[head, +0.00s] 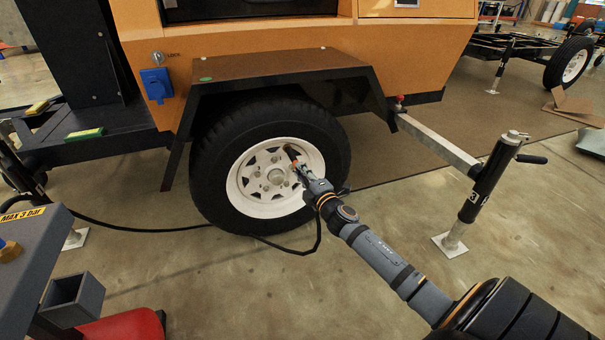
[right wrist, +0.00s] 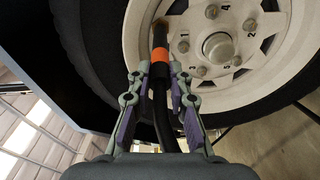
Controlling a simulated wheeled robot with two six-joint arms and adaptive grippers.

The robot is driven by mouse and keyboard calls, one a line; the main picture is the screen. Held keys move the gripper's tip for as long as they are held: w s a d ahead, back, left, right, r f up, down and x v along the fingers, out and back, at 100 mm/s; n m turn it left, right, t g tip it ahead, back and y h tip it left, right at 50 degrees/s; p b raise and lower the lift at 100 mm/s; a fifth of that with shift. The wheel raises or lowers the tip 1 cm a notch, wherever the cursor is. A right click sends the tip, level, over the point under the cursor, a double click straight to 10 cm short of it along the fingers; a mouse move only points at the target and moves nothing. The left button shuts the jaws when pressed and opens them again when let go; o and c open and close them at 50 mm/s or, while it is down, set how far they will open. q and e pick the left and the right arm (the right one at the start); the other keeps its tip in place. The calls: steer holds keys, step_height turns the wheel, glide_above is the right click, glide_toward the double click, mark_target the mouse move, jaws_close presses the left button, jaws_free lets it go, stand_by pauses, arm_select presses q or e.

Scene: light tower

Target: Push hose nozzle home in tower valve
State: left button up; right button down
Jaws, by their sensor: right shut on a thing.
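The tower's wheel has a black tyre (head: 213,145) and a white rim (head: 240,190); in the right wrist view the rim (right wrist: 280,45) shows numbered studs around a grey hub. My right gripper (head: 303,178) is at the wheel face, shut on the hose nozzle (head: 294,160). In the right wrist view the nozzle (right wrist: 160,55) stands between the fingers (right wrist: 160,72), black with an orange band and a brownish tip pointing at the rim. The tip is close to the rim; the valve is hidden, so I cannot tell how far the nozzle sits on it. My left gripper is out of view.
The black hose (head: 150,229) runs from the gripper across the floor to the left. A brown fender (head: 270,65) overhangs the wheel. A stabiliser leg (head: 485,190) stands at right. A grey stand (head: 30,255) marked MAX 3 bar is at left.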

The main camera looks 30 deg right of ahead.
steer(key=shift+w, duration=0.15)
stand_by(0.6)
steer(key=c, duration=1.2)
jaws_free()
steer(key=shift+o, duration=0.2)
steer(key=s+a, duration=0.1)
steer(key=s, duration=1.1)
steer(key=shift+f, duration=0.1)
